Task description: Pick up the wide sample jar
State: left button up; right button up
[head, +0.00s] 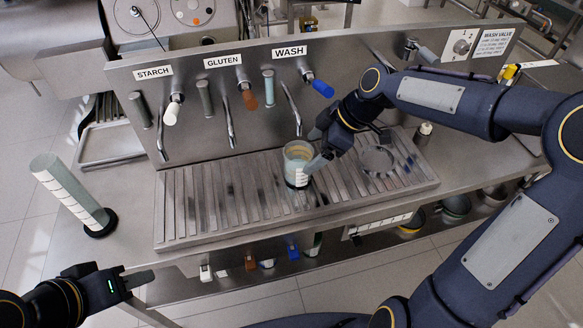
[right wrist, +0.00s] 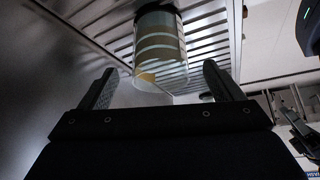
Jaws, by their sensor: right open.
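The wide sample jar (head: 297,160) is a clear, wide glass with pale graduation bands. It stands upright on the slatted drain tray (head: 228,238) below the wash tap. In the right wrist view the jar (right wrist: 160,50) shows ahead of the fingers, roughly between their lines. My right gripper (head: 316,148) is at the jar's right side with its fingers apart; it also shows open in the right wrist view (right wrist: 158,88). Whether a finger touches the jar I cannot tell. My left gripper (head: 135,277) is low at the left, away from the jar; its finger gap is unclear.
A tall graduated cylinder (head: 68,187) stands on the bench at the left. The steel panel carries starch, gluten and wash taps with white (head: 172,112), brown (head: 250,100) and blue (head: 322,88) handles. A small dark-capped bottle (head: 424,132) stands right of the tray. The tray's left half is clear.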

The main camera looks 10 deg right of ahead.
jog(key=x, duration=0.3)
jog(key=p+x, duration=0.1)
jog(key=x, duration=0.2)
jog(key=shift+d+f, duration=0.15)
jog(key=shift+f, duration=0.4)
jog(key=c, duration=1.1)
